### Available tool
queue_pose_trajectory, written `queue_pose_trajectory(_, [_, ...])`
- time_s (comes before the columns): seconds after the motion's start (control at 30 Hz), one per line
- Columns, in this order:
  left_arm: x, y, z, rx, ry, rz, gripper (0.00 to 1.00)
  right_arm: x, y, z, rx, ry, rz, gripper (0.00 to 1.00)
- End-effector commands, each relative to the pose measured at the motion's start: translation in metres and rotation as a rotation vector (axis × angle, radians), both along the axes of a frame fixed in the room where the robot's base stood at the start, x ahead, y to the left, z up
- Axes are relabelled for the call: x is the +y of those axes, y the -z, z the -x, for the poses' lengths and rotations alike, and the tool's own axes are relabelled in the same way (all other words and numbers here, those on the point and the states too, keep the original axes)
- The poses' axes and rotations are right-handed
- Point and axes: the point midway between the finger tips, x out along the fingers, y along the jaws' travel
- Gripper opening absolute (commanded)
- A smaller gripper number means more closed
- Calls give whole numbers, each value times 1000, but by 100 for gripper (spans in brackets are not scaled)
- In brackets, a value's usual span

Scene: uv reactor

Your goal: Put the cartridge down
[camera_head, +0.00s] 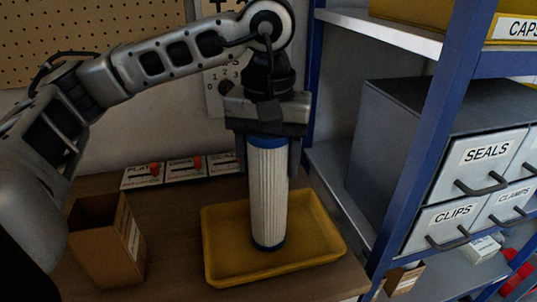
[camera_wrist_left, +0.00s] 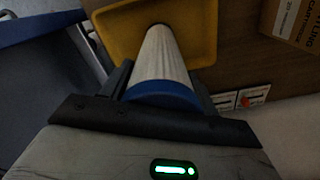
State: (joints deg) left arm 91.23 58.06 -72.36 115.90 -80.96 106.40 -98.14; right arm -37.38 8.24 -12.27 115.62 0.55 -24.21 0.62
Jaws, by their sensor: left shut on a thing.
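The cartridge (camera_head: 268,195) is a white pleated cylinder with blue end caps, held upright. My left gripper (camera_head: 268,150) is shut on its top end from above. The cartridge's lower end is over the yellow tray (camera_head: 228,268); I cannot tell whether it touches the tray floor. In the left wrist view the cartridge (camera_wrist_left: 162,60) runs from between the fingers down toward the yellow tray (camera_wrist_left: 115,30). My right gripper is in neither view.
An open cardboard box (camera_head: 105,240) stands left of the tray on the brown table (camera_head: 175,280). Several labelled switch panels (camera_head: 185,170) lie along the wall. A blue-framed shelf with grey drawers (camera_head: 480,155) stands close on the right.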

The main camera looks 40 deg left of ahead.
Motion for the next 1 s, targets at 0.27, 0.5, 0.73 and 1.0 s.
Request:
queue_pose_trajectory(0.27, [0, 3, 0, 0, 0, 0, 82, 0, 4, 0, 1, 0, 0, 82])
queue_pose_trajectory(0.5, [0, 3, 0, 0, 0, 0, 82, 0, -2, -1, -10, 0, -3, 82])
queue_pose_trajectory(0.73, [-1, -14, -1, -4, 1, 2, 82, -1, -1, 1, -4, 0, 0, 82])
queue_pose_trajectory(1.0, [0, -77, 0, -5, 0, 0, 82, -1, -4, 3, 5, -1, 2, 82])
